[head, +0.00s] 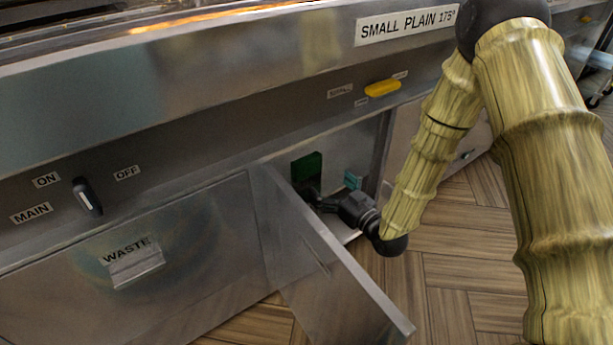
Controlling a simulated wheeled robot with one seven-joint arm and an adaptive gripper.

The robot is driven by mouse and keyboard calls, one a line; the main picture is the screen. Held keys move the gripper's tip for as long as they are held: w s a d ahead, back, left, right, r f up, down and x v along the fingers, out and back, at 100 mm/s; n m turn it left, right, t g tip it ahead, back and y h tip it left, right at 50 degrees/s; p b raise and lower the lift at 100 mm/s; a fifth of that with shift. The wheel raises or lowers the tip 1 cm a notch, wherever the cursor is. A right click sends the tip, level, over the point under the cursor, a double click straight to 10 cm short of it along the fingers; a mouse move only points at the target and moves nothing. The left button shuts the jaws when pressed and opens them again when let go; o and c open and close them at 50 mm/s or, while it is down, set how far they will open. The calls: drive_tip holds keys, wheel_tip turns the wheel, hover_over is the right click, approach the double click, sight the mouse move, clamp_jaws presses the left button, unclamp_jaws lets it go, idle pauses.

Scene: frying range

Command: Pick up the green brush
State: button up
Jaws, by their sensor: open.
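A dark green flat piece (306,168) shows inside the open compartment under the fryer front; it may be the green brush, but its full shape is hidden. A smaller teal item (352,181) is to its right, partly behind my gripper. My gripper (309,193) reaches into the compartment, just below the dark green piece, and is open. The open door partly hides its fingertips, and I cannot tell whether they touch the green piece.
The compartment door (325,265) stands open toward me, close left of my gripper. A WASTE drawer front (135,265), a main knob (88,197) and a yellow handle (382,88) are on the steel front. Wooden floor (450,285) is clear at right.

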sight(309, 171)
drive_tip(key=b+x, duration=0.2)
drive_tip(key=x, duration=0.3)
drive_tip(key=shift+w+a, duration=0.25)
drive_tip(key=shift+w, duration=0.1)
drive_tip(key=b+x, duration=0.3)
drive_tip(key=shift+w+a+f, duration=0.2)
drive_tip(key=shift+a+f, duration=0.05)
drive_tip(key=shift+a, duration=0.15)
drive_tip(key=shift+w+a+r+b, duration=0.2)
drive_tip(key=shift+w+a+b, duration=0.15)
drive_tip(key=shift+w, duration=0.15)
drive_tip(key=c, duration=1.1)
drive_tip(key=shift+r, duration=0.1)
